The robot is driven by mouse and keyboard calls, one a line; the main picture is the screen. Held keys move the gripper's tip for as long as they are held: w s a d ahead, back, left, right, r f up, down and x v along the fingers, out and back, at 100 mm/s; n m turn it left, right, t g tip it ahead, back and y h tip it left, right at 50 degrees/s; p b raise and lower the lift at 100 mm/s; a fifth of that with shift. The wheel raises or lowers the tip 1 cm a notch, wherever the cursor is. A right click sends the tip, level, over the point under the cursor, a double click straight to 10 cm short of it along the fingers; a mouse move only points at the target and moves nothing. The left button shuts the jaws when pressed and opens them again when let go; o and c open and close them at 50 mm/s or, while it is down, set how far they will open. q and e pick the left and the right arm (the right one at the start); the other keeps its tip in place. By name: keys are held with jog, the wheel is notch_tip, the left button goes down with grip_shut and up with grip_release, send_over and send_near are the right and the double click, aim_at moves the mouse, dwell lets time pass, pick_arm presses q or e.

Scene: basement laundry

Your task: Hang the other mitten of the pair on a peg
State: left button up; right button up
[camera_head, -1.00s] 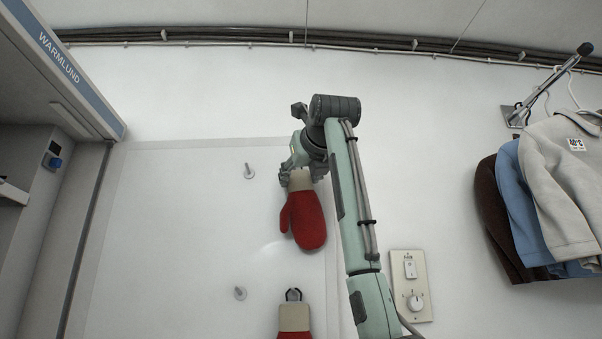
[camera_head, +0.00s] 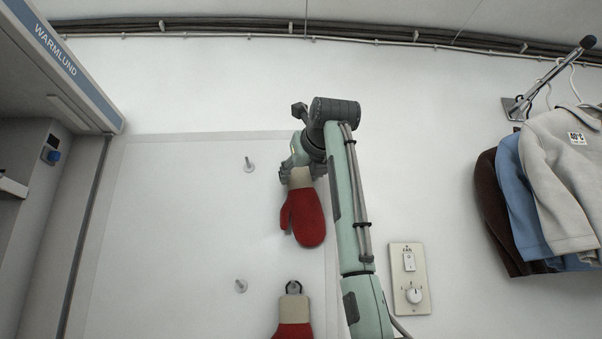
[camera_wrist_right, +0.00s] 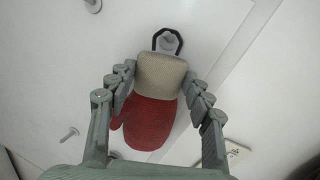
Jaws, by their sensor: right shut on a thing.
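A red mitten (camera_head: 307,222) with a beige cuff hangs thumb-left from my right gripper (camera_head: 301,173), high at the board's right side. In the right wrist view, the gripper (camera_wrist_right: 159,76) has its fingers on both sides of the cuff of the mitten (camera_wrist_right: 150,122). The mitten's dark loop stands above the cuff, with a grey peg (camera_wrist_right: 169,42) showing inside its outline; whether the loop is over the peg I cannot tell. The matching mitten (camera_head: 294,308) hangs below by its loop on a lower peg. My left gripper is not in view.
Two bare pegs, an upper one (camera_head: 249,165) and a lower one (camera_head: 241,286), stick out left of the mittens. A switch panel (camera_head: 410,280) is right of my arm. Shirts (camera_head: 560,185) hang at far right; a grey cabinet (camera_head: 50,235) stands at left.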

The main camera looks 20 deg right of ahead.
jog(key=shift+w+f, duration=0.2)
jog(key=shift+f, duration=0.2)
jog(key=o, duration=1.2)
jog(key=shift+w+d, duration=0.1)
jog(key=shift+w, duration=0.05)
jog(key=shift+r, duration=0.15)
jog(key=shift+s, duration=0.25)
